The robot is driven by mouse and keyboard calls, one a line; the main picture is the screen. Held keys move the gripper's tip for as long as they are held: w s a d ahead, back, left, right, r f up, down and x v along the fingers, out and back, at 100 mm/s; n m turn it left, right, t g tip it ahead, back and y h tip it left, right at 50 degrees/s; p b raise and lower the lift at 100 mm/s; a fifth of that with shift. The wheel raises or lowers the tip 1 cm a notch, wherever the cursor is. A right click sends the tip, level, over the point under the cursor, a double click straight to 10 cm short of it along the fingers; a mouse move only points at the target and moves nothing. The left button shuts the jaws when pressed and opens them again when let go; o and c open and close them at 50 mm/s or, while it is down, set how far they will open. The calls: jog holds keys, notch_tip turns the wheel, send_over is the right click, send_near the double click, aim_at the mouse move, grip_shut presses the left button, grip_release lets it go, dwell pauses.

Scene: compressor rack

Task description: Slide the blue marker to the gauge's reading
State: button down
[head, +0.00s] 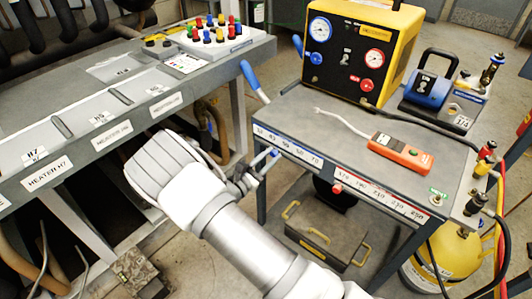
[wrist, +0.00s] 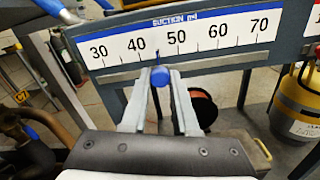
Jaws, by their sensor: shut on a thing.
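The blue marker (wrist: 160,76) sits on the rail below the suction scale (wrist: 220,32) on the cart's edge. Its pointer stands between 40 and 50, near 45. My gripper (wrist: 160,92) is shut on the marker, one finger on each side. In the head view my gripper (head: 256,175) is at the left end of the cart's front edge. The blue-rimmed gauge (head: 320,29) is on the yellow unit (head: 376,20) at the back of the cart; its needle is too small to read.
A second scale with a red marker (head: 337,188) lies to the right on the same edge. An orange handheld device (head: 400,150) lies on the cart top. The grey bench (head: 130,120) is close on the left of my arm. A yellow cylinder (head: 447,255) stands at lower right.

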jog(key=shift+s+d, duration=0.1)
jog(key=shift+s, duration=0.05)
jog(key=c, duration=0.7)
grip_release()
jog(key=shift+o, duration=0.2)
jog(key=p+v, duration=0.2)
jog(key=v, duration=1.5)
jog(key=shift+s, duration=0.1)
